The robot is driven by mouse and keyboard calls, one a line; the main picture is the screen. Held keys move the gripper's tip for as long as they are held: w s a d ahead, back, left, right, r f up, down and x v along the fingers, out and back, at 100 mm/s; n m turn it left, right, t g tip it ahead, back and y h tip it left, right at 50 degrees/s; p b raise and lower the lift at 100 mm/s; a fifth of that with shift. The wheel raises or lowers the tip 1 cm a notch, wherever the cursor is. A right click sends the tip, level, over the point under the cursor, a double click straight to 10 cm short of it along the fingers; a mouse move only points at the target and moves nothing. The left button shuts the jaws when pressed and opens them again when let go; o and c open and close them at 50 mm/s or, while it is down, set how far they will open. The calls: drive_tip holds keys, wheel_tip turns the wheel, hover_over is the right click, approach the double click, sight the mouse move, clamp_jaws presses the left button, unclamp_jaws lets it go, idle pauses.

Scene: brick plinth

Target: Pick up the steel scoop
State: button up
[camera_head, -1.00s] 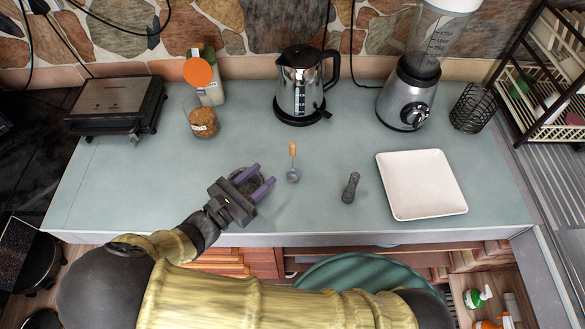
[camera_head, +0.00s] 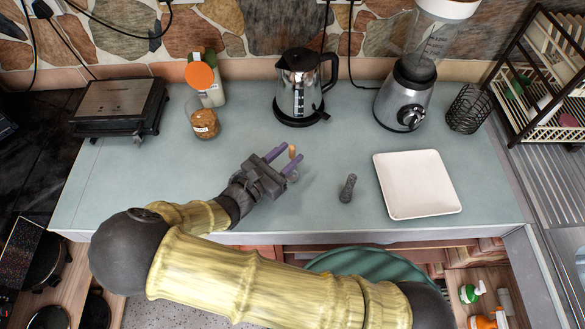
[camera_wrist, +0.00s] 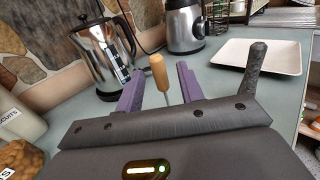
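In the wrist view the handle (camera_wrist: 158,72) and thin metal stem show upright between the two purple fingers. My gripper (camera_head: 291,153) is open, its fingers spread on either side of the scoop with visible gaps. I cannot tell how deep the scoop sits between them.
A kettle (camera_head: 299,88) and blender (camera_head: 405,95) stand behind. A jar (camera_head: 203,121) is at left. The dark mortar is hidden by my gripper.

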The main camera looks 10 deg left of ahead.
drive_tip(key=shift+x, duration=1.05)
clamp_jaws()
